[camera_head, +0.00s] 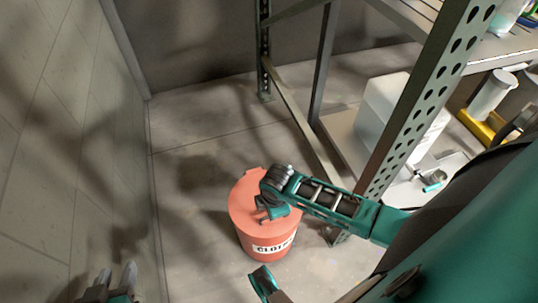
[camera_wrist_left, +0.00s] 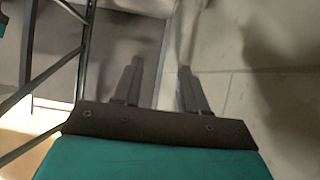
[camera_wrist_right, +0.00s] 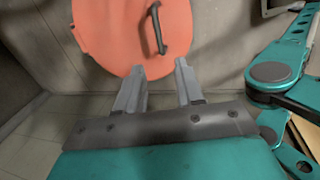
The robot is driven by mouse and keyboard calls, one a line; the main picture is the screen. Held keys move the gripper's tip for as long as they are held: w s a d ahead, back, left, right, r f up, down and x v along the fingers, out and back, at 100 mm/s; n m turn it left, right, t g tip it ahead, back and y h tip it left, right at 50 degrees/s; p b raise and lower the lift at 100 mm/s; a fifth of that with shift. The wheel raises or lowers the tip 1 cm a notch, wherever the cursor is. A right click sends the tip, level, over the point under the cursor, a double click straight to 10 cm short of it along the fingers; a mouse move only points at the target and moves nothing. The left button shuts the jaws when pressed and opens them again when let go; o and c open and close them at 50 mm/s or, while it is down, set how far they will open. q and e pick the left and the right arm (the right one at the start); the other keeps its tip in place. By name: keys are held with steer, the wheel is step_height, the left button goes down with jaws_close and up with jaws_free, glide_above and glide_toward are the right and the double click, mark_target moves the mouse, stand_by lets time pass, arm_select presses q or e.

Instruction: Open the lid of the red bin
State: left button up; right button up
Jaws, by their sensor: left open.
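The red bin (camera_head: 265,240) stands on the floor, with a white label on its front. Its round lid (camera_head: 243,208) lies on top and looks shut; my right arm covers part of it. In the right wrist view the lid (camera_wrist_right: 110,35) fills the upper middle, with a dark handle (camera_wrist_right: 158,28) on it. My right gripper (camera_wrist_right: 158,82) is open, its fingers apart in front of the lid's edge with nothing seen between them. My left gripper (camera_head: 116,274) is open and empty at the bottom left of the head view, well away from the bin.
A metal rack (camera_head: 425,90) stands right of the bin, its post close beside my right arm. A white container (camera_head: 380,110) sits on its low shelf. A wall (camera_head: 60,130) runs along the left. The floor (camera_head: 190,130) behind and left of the bin is clear.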

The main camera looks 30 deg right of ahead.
steer(key=b, duration=0.4)
glide_above(270, 223)
step_height(270, 223, down, 8)
steer(key=shift+f, duration=0.2)
steer(key=shift+w+f+b, duration=0.1)
steer(key=shift+f+b, duration=0.2)
steer(key=shift+f, duration=0.2)
arm_select(q)
steer(key=f, duration=0.1)
steer(key=d+f, duration=0.1)
steer(key=f, duration=0.1)
steer(key=shift+d+f, duration=0.25)
steer(key=shift+d, duration=0.05)
arm_select(e)
steer(key=shift+c, duration=0.2)
arm_select(q)
steer(key=shift+a, duration=0.15)
arm_select(e)
jaws_close()
arm_select(q)
steer(key=shift+f, duration=0.1)
